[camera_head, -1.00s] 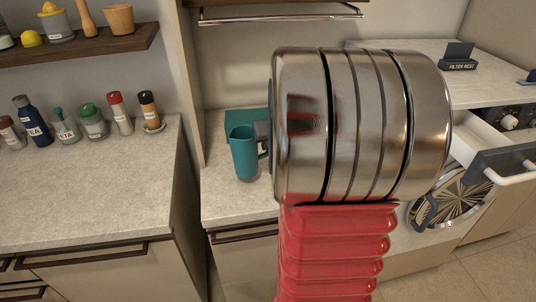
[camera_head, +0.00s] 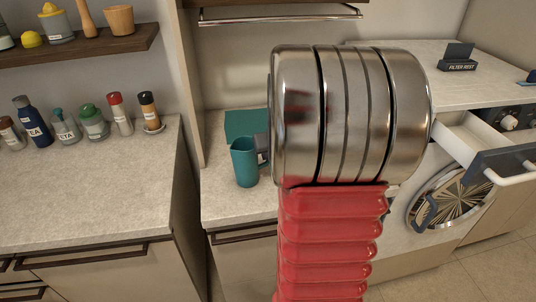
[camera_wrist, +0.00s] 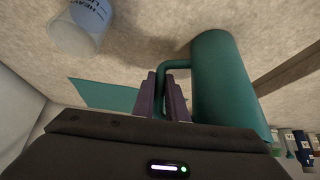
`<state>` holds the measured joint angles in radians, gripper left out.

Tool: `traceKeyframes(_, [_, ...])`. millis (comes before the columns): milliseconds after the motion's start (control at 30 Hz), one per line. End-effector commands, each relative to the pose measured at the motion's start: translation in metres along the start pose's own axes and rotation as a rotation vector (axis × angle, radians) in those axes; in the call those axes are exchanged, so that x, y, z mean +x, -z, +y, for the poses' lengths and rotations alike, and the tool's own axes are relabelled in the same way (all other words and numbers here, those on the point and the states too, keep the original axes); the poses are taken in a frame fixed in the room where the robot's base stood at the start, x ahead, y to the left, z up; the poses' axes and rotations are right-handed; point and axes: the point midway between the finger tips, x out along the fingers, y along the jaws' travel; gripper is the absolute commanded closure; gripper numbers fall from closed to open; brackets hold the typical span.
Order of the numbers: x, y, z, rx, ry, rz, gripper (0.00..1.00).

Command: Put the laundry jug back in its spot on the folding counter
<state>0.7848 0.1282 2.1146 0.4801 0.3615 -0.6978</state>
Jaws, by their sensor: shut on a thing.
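The teal laundry jug (camera_head: 243,165) is upright over the middle counter, in front of a flat teal mat (camera_head: 246,122). It also shows large in the wrist view (camera_wrist: 225,85), with the mat (camera_wrist: 105,95) to its left. My gripper (camera_wrist: 162,92) is shut on the jug's handle, one finger on each side of it. In the head view my arm covers most of the gripper and the counter to the right of the jug. I cannot tell whether the jug's base touches the counter.
In the wrist view a pale container with a label reading "HEAVY" (camera_wrist: 82,25) stands near the mat. An open drawer (camera_head: 480,150) and a round washer door (camera_head: 450,198) are at the right. Several bottles (camera_head: 95,122) line the left counter.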

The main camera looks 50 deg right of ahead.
Motion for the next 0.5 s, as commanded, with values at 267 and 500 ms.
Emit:
traceKeyframes(267, [0.0008,-0.0008,0.0002,0.001,0.000,-0.001,0.72])
traceKeyframes(500, [0.0007,-0.0008,0.0004,0.001,0.000,0.000,0.69])
